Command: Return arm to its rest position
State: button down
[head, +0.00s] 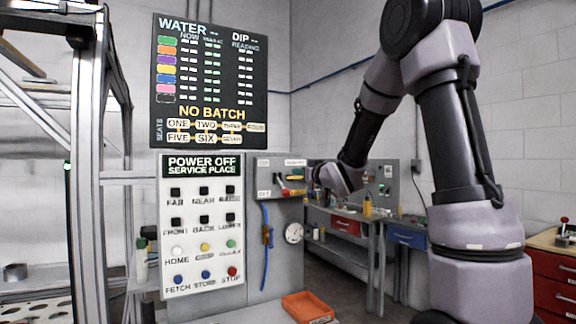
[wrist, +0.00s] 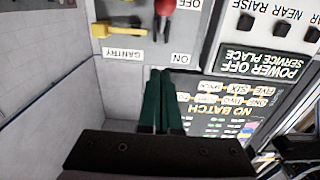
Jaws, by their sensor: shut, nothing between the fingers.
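My arm (head: 455,130) arches up from the right of the head view and reaches down to the middle. My gripper (wrist: 160,72) is shut and empty in the wrist view, its two dark green fingers together. The fingertips point toward a grey switch box, just below its ON label in the picture; I cannot tell whether they touch it. The switch box (head: 280,178) has a red-handled lever (head: 284,192) and a yellow handle, which also shows in the wrist view (wrist: 120,30) beside the GANTRY label. In the head view the fingers are too small to make out.
A button panel (head: 201,225) reading POWER OFF stands left of the switch box, under a dark board (head: 209,82) reading NO BATCH. An orange tray (head: 308,307) lies low in front. A workbench (head: 345,245) stands behind, and a red drawer cabinet (head: 555,280) at far right.

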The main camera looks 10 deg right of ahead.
dwell(0.4)
jog(key=s+d+m+g+h, duration=0.2)
jog(key=s+d+m+h, duration=0.15)
jog(key=s, duration=0.35)
jog(key=s+d+m+g+h, duration=0.2)
jog(key=s+d, duration=0.2)
jog(key=s, duration=0.3)
jog(key=s+a+f+m+g+y, duration=0.1)
jog(key=s+f+g, duration=0.1)
jog(key=s, duration=0.9)
jog(key=s+a+f+m+g+y, duration=0.1)
jog(key=s+a+f+g, duration=0.1)
jog(key=s, duration=0.9)
jog(key=shift+f+g, duration=0.7)
jog(key=shift+g, duration=0.5)
